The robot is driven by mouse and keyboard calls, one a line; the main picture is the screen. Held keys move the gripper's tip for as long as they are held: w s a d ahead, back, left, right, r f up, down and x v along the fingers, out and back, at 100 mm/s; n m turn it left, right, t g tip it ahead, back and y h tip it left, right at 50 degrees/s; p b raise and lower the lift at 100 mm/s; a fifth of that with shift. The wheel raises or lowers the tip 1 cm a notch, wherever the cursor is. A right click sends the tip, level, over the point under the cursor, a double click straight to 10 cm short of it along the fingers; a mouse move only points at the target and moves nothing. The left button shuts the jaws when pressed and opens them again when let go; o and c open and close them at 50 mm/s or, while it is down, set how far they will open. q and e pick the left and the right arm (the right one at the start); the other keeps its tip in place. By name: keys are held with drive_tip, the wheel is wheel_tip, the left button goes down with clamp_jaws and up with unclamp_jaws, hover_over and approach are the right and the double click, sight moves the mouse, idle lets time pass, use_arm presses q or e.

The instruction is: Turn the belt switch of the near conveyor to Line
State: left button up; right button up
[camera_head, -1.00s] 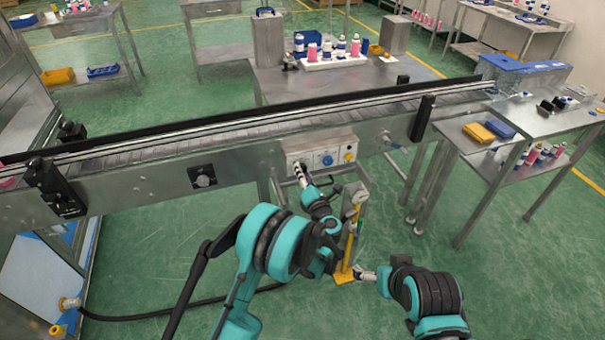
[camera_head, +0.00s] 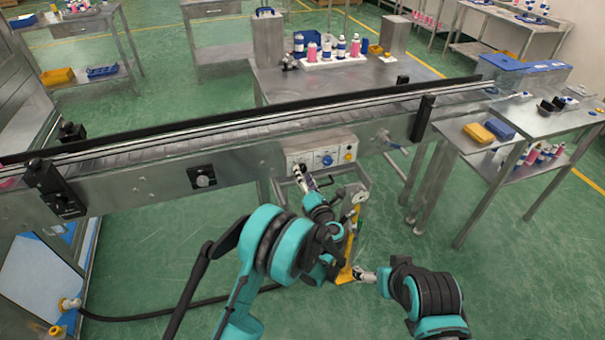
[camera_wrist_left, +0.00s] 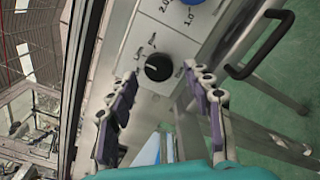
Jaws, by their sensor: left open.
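The belt switch is a black round knob (camera_head: 297,169) at the left end of the control panel (camera_head: 311,158) on the near conveyor (camera_head: 140,172). In the left wrist view the knob (camera_wrist_left: 158,67) sits on a pale plate with small labels around it; one at its upper left seems to read Line. I cannot tell which label its pointer faces. My left gripper (camera_head: 304,183) is open and empty just in front of the knob. Its two fingers (camera_wrist_left: 160,82) stand apart, one either side below the knob. My right gripper (camera_head: 365,275) is low, away from the panel; its fingers are too small to judge.
A blue dial (camera_head: 327,160) and a yellow button (camera_head: 348,156) share the panel. A black handle (camera_wrist_left: 262,50) stands right of the fingers in the wrist view. Open green floor lies in front.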

use_arm(q)
drive_tip(key=v, duration=1)
drive_tip(key=shift+r, duration=0.1)
wheel_tip(320, 180, up, 22)
drive_tip(key=s+a+m+h, duration=0.1)
drive_tip(key=a+m+h, duration=0.1)
drive_tip(key=m+h, duration=1.25)
drive_tip(key=s+a+f+m+g+y, duration=0.3)
drive_tip(key=s+a+f+m, duration=0.1)
drive_tip(key=s, duration=0.5)
drive_tip(key=s+a+f+m+g+y, duration=0.3)
drive_tip(key=s+a+f+m, duration=0.2)
drive_tip(key=s+a, duration=0.4)
drive_tip(key=s+a+f+m+g+y, duration=0.3)
drive_tip(key=s+a+f+m+g, duration=0.1)
drive_tip(key=s, duration=0.5)
drive_tip(key=shift+a+f+m, duration=0.65)
drive_tip(key=shift+a+m, duration=0.3)
drive_tip(key=shift+a, duration=0.25)
